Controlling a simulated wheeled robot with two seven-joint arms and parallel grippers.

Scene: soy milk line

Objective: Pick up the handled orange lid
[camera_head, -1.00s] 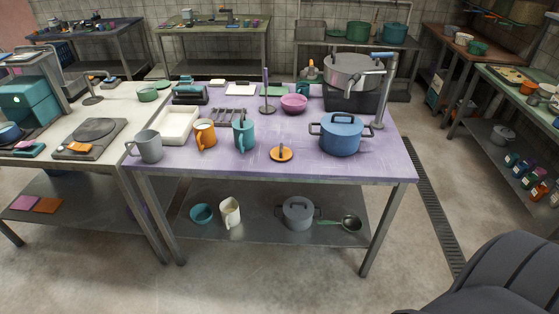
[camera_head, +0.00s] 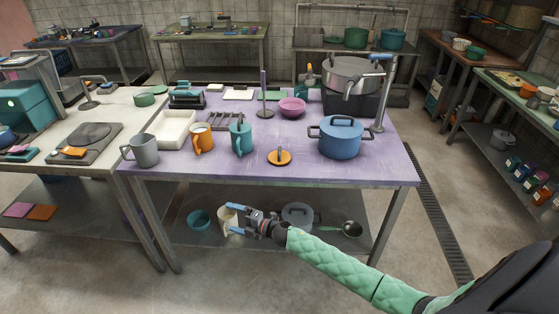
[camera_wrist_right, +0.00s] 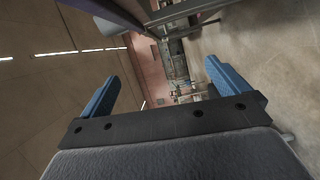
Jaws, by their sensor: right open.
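The orange lid (camera_head: 279,158) with its upright handle lies flat on the purple tabletop, near the front edge and left of the blue pot. My right gripper (camera_head: 243,219) is in front of the table, lower than the tabletop, with its fingers pointing left in the head view. It is apart from the lid. In the right wrist view the two blue fingers of this gripper (camera_wrist_right: 158,90) are spread wide with nothing between them. The lid does not show in the wrist view. My left gripper is not in view.
On the purple table (camera_head: 330,170) stand a blue pot (camera_head: 341,141), a teal mug (camera_head: 241,141), an orange mug (camera_head: 203,139), a grey mug (camera_head: 143,150) and a pink bowl (camera_head: 292,107). Bare tabletop surrounds the lid. The lower shelf holds a grey pot (camera_head: 298,212).

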